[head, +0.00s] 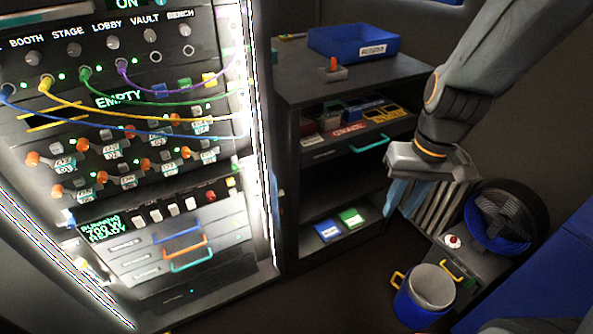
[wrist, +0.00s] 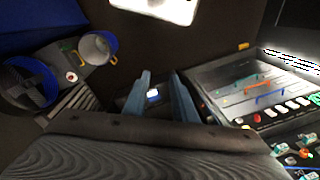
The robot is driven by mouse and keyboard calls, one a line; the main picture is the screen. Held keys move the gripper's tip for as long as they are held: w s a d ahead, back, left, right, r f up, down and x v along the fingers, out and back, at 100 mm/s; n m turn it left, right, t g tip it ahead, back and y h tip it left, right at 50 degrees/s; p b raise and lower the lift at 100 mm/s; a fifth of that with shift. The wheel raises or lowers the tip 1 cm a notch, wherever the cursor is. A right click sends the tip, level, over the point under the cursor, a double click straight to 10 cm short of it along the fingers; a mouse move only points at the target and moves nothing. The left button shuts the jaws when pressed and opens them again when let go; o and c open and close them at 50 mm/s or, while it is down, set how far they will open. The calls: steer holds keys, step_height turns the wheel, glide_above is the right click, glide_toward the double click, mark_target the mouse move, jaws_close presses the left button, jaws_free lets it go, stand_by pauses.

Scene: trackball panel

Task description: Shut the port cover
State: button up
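I cannot make out a port cover for certain in either view. The lit rack panel (head: 130,150) fills the left of the head view, with a row of ports labelled BOOTH, STAGE, LOBBY, VAULT and BENCH near its top. Coloured cables run from several of these ports; the one under BENCH (head: 188,45) looks empty.
A dark shelf unit (head: 345,85) stands right of the panel, with a blue tray (head: 355,42) on top. A blue bucket (head: 425,295) and a black-and-blue fan (head: 505,218) are at the right. Dark floor (head: 330,290) lies open before the shelf.

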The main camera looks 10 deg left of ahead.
steer(key=w+a+f, duration=0.1)
steer(key=w+a, duration=0.1)
steer(key=w+a+f+n+y+b, duration=0.1)
steer(key=w+a, duration=0.1)
steer(key=w+a+f+n+y, duration=0.1)
steer(key=w+a+f, duration=0.1)
steer(key=shift+w+f+b, duration=0.1)
steer(key=shift+w+b, duration=0.2)
steer(key=shift+w, duration=0.1)
jaws_close()
steer(key=n+y+b, duration=0.3)
steer(key=n+y, duration=0.1)
glide_toward(293, 187)
steer(key=shift+t, duration=0.4)
steer(key=a+f, duration=0.1)
steer(key=f, duration=0.1)
steer(key=s+a+f+p, duration=0.1)
steer(key=a+f, duration=0.1)
steer(key=s+a+f, duration=0.1)
steer(key=a+f, duration=0.1)
steer(key=shift+a+p, duration=0.25)
steer(key=shift+p, duration=0.1)
